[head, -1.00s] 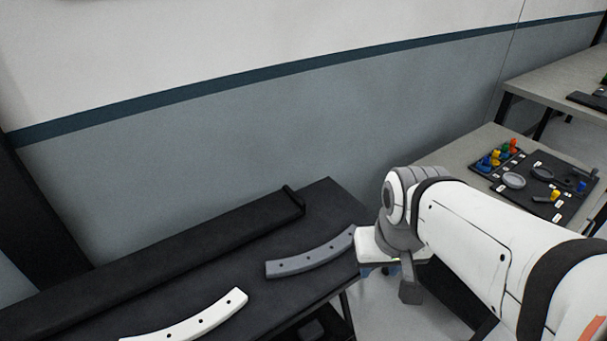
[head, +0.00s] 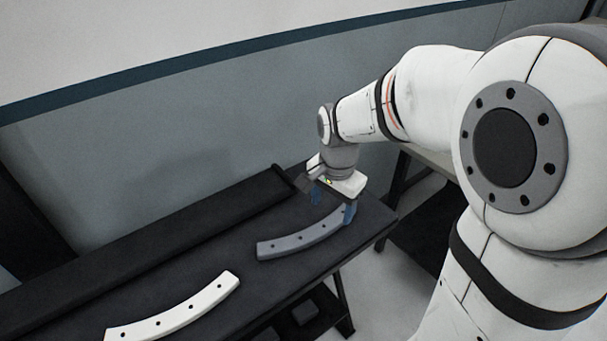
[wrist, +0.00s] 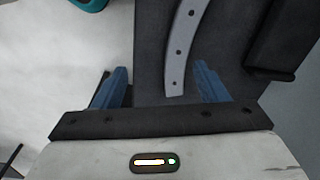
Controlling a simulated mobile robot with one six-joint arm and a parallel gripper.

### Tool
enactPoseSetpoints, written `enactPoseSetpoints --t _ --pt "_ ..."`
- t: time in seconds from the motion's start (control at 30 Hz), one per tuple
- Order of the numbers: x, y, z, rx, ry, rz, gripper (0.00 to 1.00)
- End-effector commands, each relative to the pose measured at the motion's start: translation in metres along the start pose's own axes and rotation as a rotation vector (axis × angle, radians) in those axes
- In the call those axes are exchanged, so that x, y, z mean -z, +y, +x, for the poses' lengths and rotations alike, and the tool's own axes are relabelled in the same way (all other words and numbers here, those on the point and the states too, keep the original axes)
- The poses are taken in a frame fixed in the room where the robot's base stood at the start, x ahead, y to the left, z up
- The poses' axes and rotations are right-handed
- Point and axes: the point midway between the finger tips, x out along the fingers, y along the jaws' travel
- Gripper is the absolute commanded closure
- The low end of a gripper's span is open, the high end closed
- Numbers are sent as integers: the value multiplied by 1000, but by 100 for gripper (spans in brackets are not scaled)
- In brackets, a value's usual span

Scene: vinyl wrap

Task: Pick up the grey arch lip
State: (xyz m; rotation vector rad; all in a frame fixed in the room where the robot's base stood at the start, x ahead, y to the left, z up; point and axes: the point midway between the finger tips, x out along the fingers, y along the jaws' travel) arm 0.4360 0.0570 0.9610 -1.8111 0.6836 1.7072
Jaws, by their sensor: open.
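The grey arch lip (head: 298,242) is a curved grey strip with small dark holes. It lies flat on the dark table, towards its right end. In the wrist view the near end of the grey arch lip (wrist: 177,65) lies between the two blue fingers in the picture, closer to the right finger. My gripper (head: 334,204) is open, pointing down over the right end of the lip. Its blue fingertips also show in the wrist view (wrist: 160,78). Whether the fingers are at the lip's height or above it, I cannot tell.
A white arch strip (head: 175,312) lies on the same dark table (head: 225,255), left of the grey one. A long black roll or bar (head: 150,240) runs along the table's back, close to my gripper. The table's right edge is near.

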Motion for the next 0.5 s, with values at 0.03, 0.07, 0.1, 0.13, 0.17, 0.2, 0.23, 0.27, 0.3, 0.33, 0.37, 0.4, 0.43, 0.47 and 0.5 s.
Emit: enactPoseSetpoints --t 0.03,0.07,0.1,0.13,0.17,0.2,0.23,0.27,0.3,0.33,0.37,0.4,0.43,0.47,0.5 --pt "2 -14 16 -17 -13 67 34" --pt "3 -21 23 -23 -17 106 34" --pt "5 -29 30 -32 -22 156 34" --pt "6 -34 35 -37 -24 189 34" --pt "6 -39 40 -42 -27 217 34" --pt "6 -44 44 -47 -29 249 34" --pt "7 -47 47 -50 -30 268 34" --pt "7 -49 50 -52 -30 284 34" --pt "7 -51 53 -55 -31 300 34" --pt "7 -52 56 -57 -32 308 34" --pt "7 -52 59 -58 -32 314 34" --pt "7 -53 63 -58 -32 318 34" --pt "6 -52 67 -59 -32 319 34" --pt "6 -52 70 -59 -33 319 34" --pt "6 -52 75 -58 -32 319 34"
